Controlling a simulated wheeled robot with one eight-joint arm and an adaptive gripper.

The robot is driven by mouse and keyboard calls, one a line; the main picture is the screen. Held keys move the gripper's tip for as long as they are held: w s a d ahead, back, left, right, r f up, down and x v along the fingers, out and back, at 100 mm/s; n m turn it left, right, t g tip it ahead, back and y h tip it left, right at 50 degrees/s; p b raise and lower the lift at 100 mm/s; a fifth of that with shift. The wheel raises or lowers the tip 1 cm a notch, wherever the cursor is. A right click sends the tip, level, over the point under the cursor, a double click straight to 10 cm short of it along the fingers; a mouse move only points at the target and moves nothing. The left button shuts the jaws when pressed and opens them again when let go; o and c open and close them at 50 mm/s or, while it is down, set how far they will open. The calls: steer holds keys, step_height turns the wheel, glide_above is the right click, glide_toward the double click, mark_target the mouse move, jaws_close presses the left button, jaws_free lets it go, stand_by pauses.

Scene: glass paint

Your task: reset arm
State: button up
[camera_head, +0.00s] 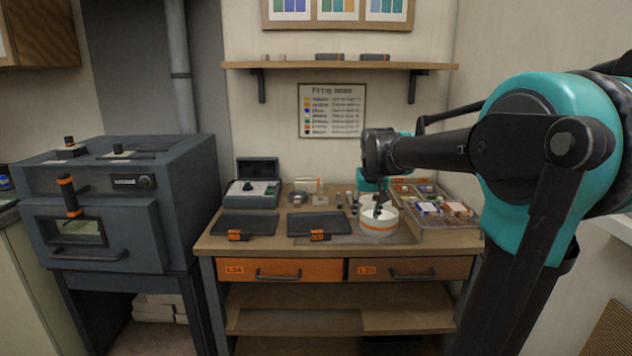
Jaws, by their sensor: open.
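My arm (535,165) comes in from the right, its teal upper link and dark forearm reaching left over the workbench. My gripper (379,208) points down at the forearm's end, with its fingers over or inside the mouth of a white pot with an orange band (379,226). The fingers are small and dark here. They are open, and I see nothing held between them. Whether they touch the pot cannot be told.
The wooden bench (225,243) carries dark orange-tagged trays (318,223), a grey case (252,194) and a compartment tray (436,215) close to my gripper. A shelf (340,65) hangs above. A kiln (120,205) stands left.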

steer(key=s+d+f, duration=0.2)
steer(key=s+f, duration=0.9)
steer(key=s, duration=0.2)
steer(key=s+d+f, duration=0.2)
steer(key=s+f, duration=0.8)
steer(key=s, duration=0.2)
steer(key=shift+s+f, duration=0.35)
steer(key=shift+f, duration=0.05)
